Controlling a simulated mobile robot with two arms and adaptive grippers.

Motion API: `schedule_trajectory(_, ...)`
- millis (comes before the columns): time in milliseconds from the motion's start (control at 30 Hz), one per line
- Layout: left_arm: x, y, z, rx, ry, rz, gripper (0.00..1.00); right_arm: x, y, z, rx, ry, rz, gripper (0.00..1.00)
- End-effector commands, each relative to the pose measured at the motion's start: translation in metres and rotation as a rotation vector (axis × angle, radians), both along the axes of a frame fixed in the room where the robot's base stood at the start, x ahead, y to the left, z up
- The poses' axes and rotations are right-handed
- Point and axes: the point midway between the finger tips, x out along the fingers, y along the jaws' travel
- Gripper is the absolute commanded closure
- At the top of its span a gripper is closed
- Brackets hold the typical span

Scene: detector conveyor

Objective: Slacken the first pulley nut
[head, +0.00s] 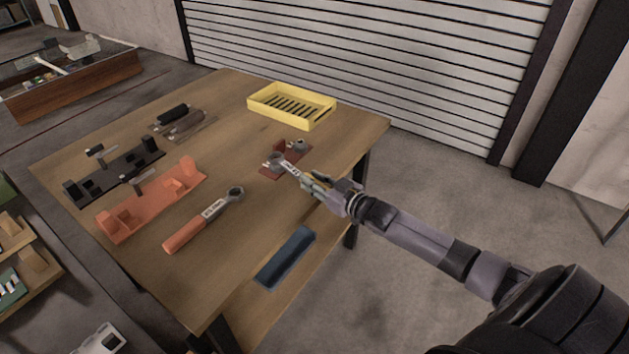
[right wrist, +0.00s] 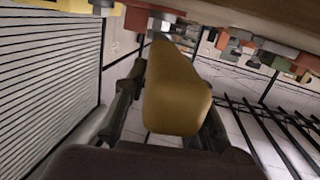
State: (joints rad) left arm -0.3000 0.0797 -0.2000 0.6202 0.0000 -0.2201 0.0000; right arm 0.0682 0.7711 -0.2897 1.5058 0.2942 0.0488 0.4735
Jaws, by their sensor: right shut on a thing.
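A dark red pulley block (head: 270,175) lies near the right edge of the wooden table, with a grey round part (head: 300,145) at its far end. My right gripper (head: 319,187) is shut on the yellow handle of a wrench (head: 291,169). The handle also fills the middle of the right wrist view (right wrist: 176,105), between my fingers. The wrench's ring end is over the near-left end of the block and hides the nut there; I cannot tell if it is seated. A second wrench (head: 206,219) with an orange handle lies on the table. My left gripper is not in view.
A yellow slotted tray (head: 291,122) stands at the back of the table. A black fixture (head: 113,177), an orange fixture (head: 152,203) and dark cylinders (head: 178,121) are on the left. The table's middle is mostly clear.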

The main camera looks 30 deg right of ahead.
Motion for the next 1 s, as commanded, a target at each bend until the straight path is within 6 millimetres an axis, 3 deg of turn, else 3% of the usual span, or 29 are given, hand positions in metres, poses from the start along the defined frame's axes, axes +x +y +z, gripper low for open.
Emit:
schedule_trajectory(33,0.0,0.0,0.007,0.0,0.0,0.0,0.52,0.001,0.001,0.01,0.002,-0.007,0.002,1.0)
schedule_trajectory(600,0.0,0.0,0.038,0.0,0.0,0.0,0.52,0.0,0.0,0.041,-0.001,-0.002,0.0,1.0)
schedule_trajectory(1000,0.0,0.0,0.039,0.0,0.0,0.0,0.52,0.001,-0.001,0.042,0.0,-0.002,-0.003,1.0)
